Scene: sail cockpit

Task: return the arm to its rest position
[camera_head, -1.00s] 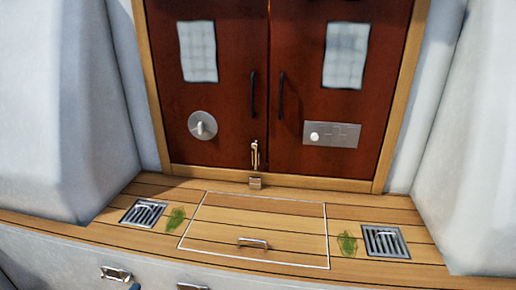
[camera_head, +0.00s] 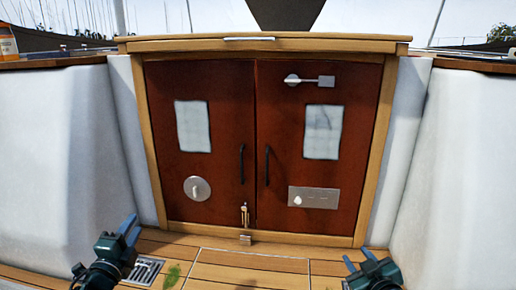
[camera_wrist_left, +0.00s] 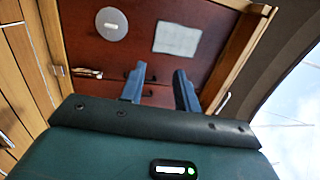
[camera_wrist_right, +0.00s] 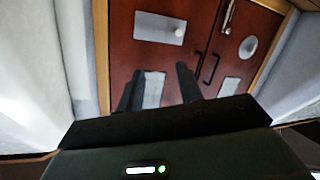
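My left gripper (camera_head: 131,226) is at the lower left in the head view, in front of the cabin doors and over the deck by the left drain grate. Its two blue fingers stand apart with nothing between them in the left wrist view (camera_wrist_left: 160,74). My right gripper (camera_head: 356,257) is at the lower right in the head view, partly cut off by the bottom edge. Its dark fingers are apart and empty in the right wrist view (camera_wrist_right: 158,78). Both grippers point toward the doors.
Red-brown double doors (camera_head: 228,170) with dark handles stand closed ahead in a wooden frame. A latch (camera_head: 245,215) sits low at their seam. White cockpit walls (camera_head: 70,150) flank both sides. Green strands (camera_head: 172,275) lie on the plank deck near the drain grate (camera_head: 146,268).

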